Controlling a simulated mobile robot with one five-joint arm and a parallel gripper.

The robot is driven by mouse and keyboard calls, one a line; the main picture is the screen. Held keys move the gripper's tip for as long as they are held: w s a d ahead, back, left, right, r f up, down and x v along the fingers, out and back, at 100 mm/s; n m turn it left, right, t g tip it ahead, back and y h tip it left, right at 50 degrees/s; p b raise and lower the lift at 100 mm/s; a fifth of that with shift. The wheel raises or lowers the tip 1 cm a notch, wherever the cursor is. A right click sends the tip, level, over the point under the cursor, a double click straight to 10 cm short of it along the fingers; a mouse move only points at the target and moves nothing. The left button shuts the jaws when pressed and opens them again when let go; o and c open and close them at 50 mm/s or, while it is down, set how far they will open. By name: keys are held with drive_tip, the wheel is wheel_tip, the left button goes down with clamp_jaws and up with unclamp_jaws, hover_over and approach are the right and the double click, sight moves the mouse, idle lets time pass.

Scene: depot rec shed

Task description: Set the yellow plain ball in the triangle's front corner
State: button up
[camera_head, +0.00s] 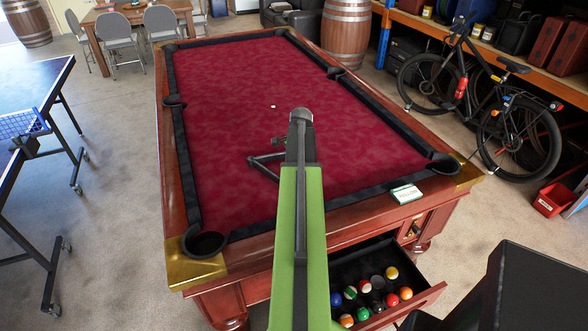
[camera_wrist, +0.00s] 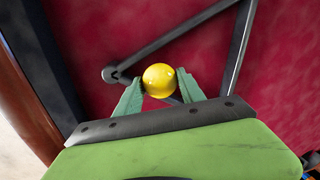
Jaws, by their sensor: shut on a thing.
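My gripper (camera_wrist: 160,76) is shut on the yellow ball (camera_wrist: 158,80), with one green finger on each side of it. The ball looks plain yellow and glossy. The black triangle (camera_wrist: 190,34) lies on the red cloth beyond and below the ball. One rounded corner of it shows just left of the ball, and another bar runs up at the right. In the head view part of the triangle (camera_head: 265,159) shows left of my arm; the rest is hidden behind it. The gripper and held ball are hidden there too. I cannot tell how high the ball is above the cloth.
The pool table's dark cushion (camera_head: 183,160) and wooden rim surround the cloth. A small white spot or ball (camera_head: 273,106) lies farther up. An open drawer (camera_head: 426,294) at the front holds several balls. Most cloth is clear.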

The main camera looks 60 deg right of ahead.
drive_tip(key=shift+f+b, duration=0.7)
drive_tip(key=shift+f, duration=0.05)
idle(0.3)
drive_tip(key=o, duration=1.6)
drive_tip(key=shift+c, duration=0.2)
drive_tip(key=shift+r, duration=0.1)
wheel_tip(320, 180, up, 17)
drive_tip(key=s+a+p, duration=0.1)
drive_tip(key=s+p, duration=0.1)
drive_tip(key=p, duration=1.5)
drive_tip(key=shift+s+a+r, duration=0.15)
drive_tip(key=shift+s+a, duration=0.1)
drive_tip(key=shift+s, duration=0.05)
